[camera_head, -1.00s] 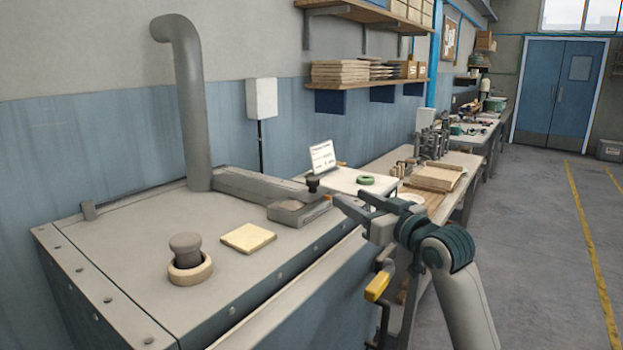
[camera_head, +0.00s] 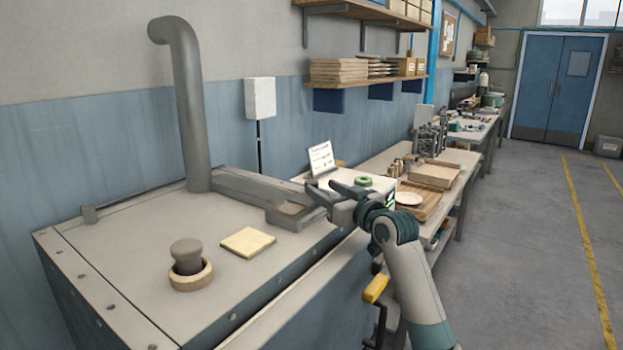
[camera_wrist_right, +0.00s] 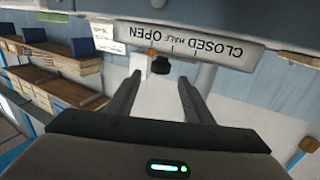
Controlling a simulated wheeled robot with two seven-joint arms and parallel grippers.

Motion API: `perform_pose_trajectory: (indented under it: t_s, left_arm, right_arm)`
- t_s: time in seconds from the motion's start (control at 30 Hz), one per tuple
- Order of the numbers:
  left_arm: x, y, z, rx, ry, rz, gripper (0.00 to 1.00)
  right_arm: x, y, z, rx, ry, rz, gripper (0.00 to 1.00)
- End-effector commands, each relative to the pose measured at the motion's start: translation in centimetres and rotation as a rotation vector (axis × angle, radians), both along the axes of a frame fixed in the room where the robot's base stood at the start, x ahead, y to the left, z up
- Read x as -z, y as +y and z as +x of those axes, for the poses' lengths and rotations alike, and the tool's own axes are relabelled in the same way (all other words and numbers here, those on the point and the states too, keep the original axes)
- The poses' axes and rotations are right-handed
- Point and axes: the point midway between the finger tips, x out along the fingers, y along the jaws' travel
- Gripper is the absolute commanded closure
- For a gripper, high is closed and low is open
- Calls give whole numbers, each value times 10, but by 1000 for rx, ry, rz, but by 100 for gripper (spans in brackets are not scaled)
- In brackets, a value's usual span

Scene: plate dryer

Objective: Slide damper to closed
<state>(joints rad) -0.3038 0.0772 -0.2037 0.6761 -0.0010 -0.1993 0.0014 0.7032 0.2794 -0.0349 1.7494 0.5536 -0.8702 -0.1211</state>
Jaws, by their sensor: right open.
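The damper is the grey slide housing (camera_head: 255,190) on top of the dryer, beside the pipe. In the right wrist view its label strip (camera_wrist_right: 190,42) appears upside down, with OPEN, HALF and CLOSED marks. The dark damper knob (camera_wrist_right: 161,65) is nearest the OPEN end, by a small orange mark. My right gripper (camera_head: 322,194) is open at the right end of the damper and hides the knob in the head view. In the wrist view its two fingers (camera_wrist_right: 160,82) are spread, with the knob between or just beyond their tips; contact is unclear. My left gripper is out of view.
On the dryer top (camera_head: 130,255) are a wooden ring with a grey knob (camera_head: 187,258) and a yellow pad (camera_head: 248,242). The upright pipe (camera_head: 190,110) stands behind. A white sign (camera_head: 321,157) and a workbench (camera_head: 440,185) lie beyond the gripper.

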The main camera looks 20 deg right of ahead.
Motion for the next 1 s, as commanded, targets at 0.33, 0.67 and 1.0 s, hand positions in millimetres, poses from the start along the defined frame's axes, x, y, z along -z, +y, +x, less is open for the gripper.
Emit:
perform_pose_trajectory:
  t_s: [0.33,0.67,1.0]
  left_arm:
    - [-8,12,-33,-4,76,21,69]
    - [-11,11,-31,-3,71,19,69]
    - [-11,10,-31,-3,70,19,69]
  right_arm:
    - [-1,14,48,-1,1,0,53]
    - [0,18,63,-1,0,-1,53]
    - [0,18,63,-1,0,-1,74]
